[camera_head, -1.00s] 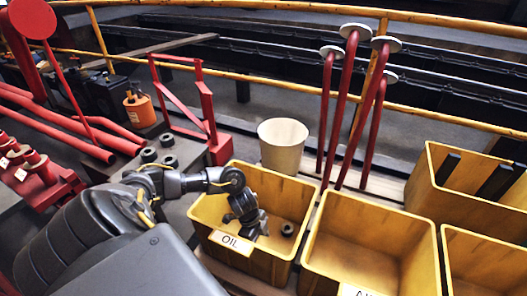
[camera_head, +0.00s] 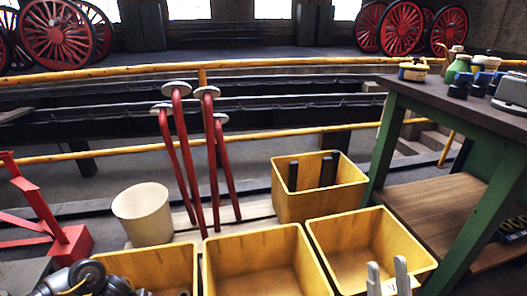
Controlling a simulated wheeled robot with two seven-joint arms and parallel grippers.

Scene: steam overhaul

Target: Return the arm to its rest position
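My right gripper (camera_head: 388,272) shows at the bottom edge as two pale grey fingers. They stand apart, with nothing seen held between them, in front of the right yellow bin (camera_head: 412,245). My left arm comes in at the bottom left corner. Dark grey joint parts of it lie at the left yellow bin (camera_head: 150,262). Its fingers are cut off or hidden, so I cannot tell their state.
A middle yellow bin (camera_head: 255,243) and a rear bin (camera_head: 315,200) holding dark bars stand nearby. A green workbench (camera_head: 400,130) rises on the right. A yellow railing (camera_head: 120,152) runs behind.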

